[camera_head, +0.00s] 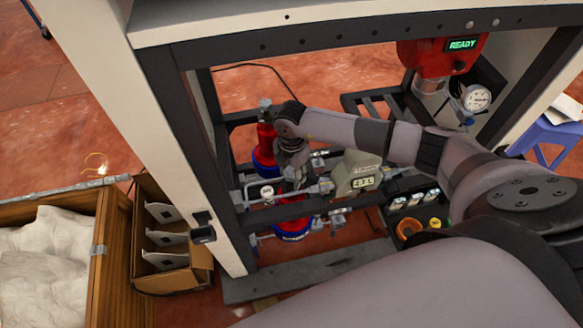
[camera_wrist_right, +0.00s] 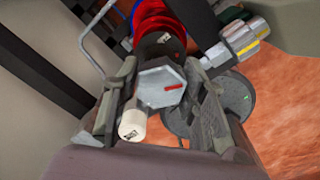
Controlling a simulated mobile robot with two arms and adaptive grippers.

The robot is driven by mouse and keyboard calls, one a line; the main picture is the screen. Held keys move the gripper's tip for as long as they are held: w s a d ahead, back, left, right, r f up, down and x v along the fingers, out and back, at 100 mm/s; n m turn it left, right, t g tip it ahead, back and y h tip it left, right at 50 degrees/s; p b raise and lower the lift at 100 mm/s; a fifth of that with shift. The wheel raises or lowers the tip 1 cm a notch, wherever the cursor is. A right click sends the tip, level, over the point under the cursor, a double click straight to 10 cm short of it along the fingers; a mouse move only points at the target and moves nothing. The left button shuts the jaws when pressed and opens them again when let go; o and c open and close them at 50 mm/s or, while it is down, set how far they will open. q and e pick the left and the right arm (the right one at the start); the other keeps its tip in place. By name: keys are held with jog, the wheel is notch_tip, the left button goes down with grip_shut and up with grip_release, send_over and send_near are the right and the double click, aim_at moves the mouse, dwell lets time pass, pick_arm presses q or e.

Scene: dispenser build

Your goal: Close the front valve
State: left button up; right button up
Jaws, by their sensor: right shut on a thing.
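My right gripper (camera_head: 292,166) reaches down inside the dispenser frame, above the front red and blue canister (camera_head: 293,228). In the right wrist view, the fingers of my right gripper (camera_wrist_right: 162,108) stand on both sides of a grey hexagonal knob with a red mark, which looks like the front valve (camera_wrist_right: 160,86). The gripper is shut on it. In the head view the gripper and arm hide this knob. A red cylinder (camera_wrist_right: 158,20) shows behind the knob in the wrist view. My left gripper is not in view.
A rear canister (camera_head: 266,140) stands close to the gripper. The frame post (camera_head: 150,120) stands to the left. A red unit reading READY (camera_head: 440,58) hangs at upper right.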

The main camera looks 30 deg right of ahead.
jog(key=shift+s+r+m+p, duration=0.1)
jog(key=shift+r+m+p, duration=0.1)
jog(key=shift+m+p, duration=0.7)
jog(key=shift+f+m, duration=0.1)
jog(key=shift+m, duration=0.5)
jog(key=shift+f, duration=0.15)
